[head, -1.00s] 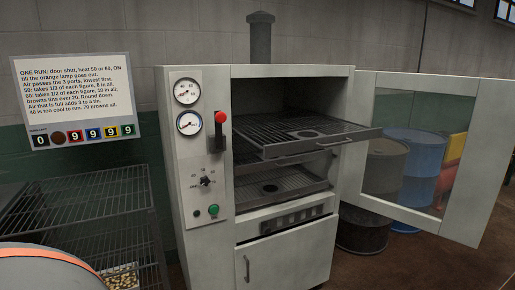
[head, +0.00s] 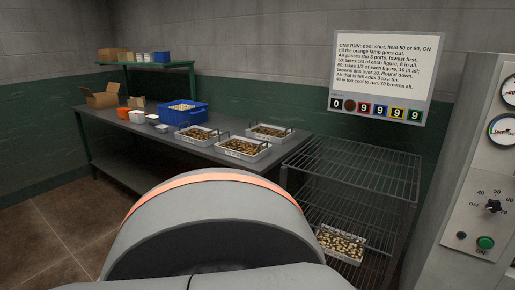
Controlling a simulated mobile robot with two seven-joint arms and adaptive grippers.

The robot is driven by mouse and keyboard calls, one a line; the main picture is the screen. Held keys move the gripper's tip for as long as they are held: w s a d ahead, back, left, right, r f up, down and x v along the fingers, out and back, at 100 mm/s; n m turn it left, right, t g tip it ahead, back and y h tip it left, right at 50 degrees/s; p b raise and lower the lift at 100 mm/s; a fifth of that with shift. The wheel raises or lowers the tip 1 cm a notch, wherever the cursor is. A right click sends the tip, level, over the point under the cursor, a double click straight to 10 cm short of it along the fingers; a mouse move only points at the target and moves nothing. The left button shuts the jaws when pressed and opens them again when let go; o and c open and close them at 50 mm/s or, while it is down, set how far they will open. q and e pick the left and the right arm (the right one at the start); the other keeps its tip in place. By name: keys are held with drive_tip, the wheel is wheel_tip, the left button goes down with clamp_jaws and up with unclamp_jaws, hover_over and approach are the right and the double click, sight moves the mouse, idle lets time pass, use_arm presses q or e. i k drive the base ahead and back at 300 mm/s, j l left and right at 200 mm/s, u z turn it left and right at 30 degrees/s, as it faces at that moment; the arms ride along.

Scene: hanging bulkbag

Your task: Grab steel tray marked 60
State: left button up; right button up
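Three shallow steel trays filled with small brownish pieces stand on the bench: a left one (head: 197,147), a front one (head: 243,155) and a back right one (head: 268,139). Each seems to have dark raised handles at its ends. Another steel tray (head: 338,255) with paler pieces sits on a lower shelf of the wire rack. Any marks on the trays are too small to read, so I cannot tell which one is marked 60. Neither of my grippers shows. My own grey arm part with an orange band covers the lower middle.
The bench (head: 150,131) also holds a blue crate (head: 185,118), an orange cup, small white tubs and an open cardboard box (head: 102,97). The wire rack (head: 365,165) has a bare top shelf. The oven cabinet (head: 470,170) stands at the right edge. A notice (head: 390,70) hangs above the rack.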

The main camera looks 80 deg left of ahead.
sight(246, 149)
drive_tip(key=u, duration=2.7)
drive_tip(key=z, duration=0.35)
drive_tip(key=i+j+z, duration=0.2)
drive_tip(key=j+z, duration=0.25)
drive_tip(key=i+j+z, duration=0.1)
drive_tip(key=j+z, duration=0.3)
drive_tip(key=i+j+z, duration=0.25)
drive_tip(key=j, duration=0.65)
drive_tip(key=j+z, duration=0.25)
drive_tip(key=j, duration=0.7)
drive_tip(key=k, duration=0.05)
